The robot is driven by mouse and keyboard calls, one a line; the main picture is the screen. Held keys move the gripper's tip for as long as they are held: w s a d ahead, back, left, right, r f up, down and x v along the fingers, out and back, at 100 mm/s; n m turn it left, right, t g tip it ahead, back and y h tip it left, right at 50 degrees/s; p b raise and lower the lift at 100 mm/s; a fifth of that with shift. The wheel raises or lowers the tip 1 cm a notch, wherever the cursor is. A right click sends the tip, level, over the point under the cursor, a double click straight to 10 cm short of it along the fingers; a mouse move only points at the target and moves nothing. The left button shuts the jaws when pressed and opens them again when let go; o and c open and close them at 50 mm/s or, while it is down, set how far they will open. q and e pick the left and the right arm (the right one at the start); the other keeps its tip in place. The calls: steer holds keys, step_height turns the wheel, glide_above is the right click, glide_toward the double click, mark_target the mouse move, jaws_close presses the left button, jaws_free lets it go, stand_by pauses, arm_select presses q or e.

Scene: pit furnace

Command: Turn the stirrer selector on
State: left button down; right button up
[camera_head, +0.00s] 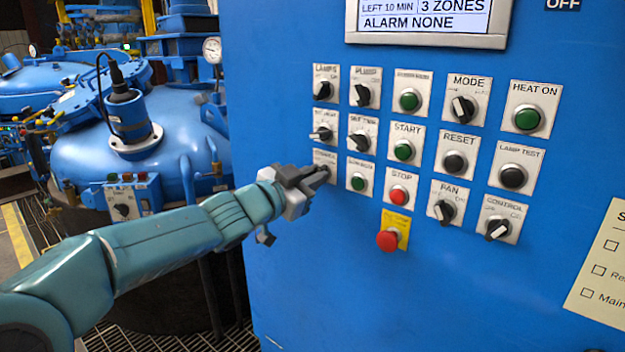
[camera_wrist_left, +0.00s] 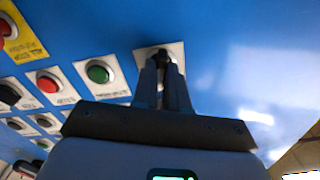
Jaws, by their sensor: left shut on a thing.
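The stirrer selector is a small black knob on a white plate (camera_head: 325,158) at the lower left of the blue panel's control rows. My left gripper (camera_head: 322,172) is at this plate and mostly covers the knob in the head view. In the left wrist view the selector knob (camera_wrist_left: 163,56) sits between the fingertips of the left gripper (camera_wrist_left: 164,68), which are closed on it. The knob's pointer direction is hidden by the fingers. My right gripper is not in view.
A green button (camera_head: 358,183) is just right of the selector, with the red stop button (camera_head: 398,195) beyond it. A red emergency button (camera_head: 388,240) sticks out below. Other knobs (camera_head: 322,133) are close above. Blue furnace vessels (camera_head: 130,150) stand at the left.

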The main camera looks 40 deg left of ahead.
arm_select(q)
steer(key=shift+m, duration=0.9)
steer(key=c, duration=1.2)
jaws_free()
steer(key=shift+o, duration=0.2)
steer(key=shift+s, duration=0.1)
steer(key=s+a, duration=0.1)
steer(key=s, duration=1.5)
steer(key=shift+s+a, duration=0.1)
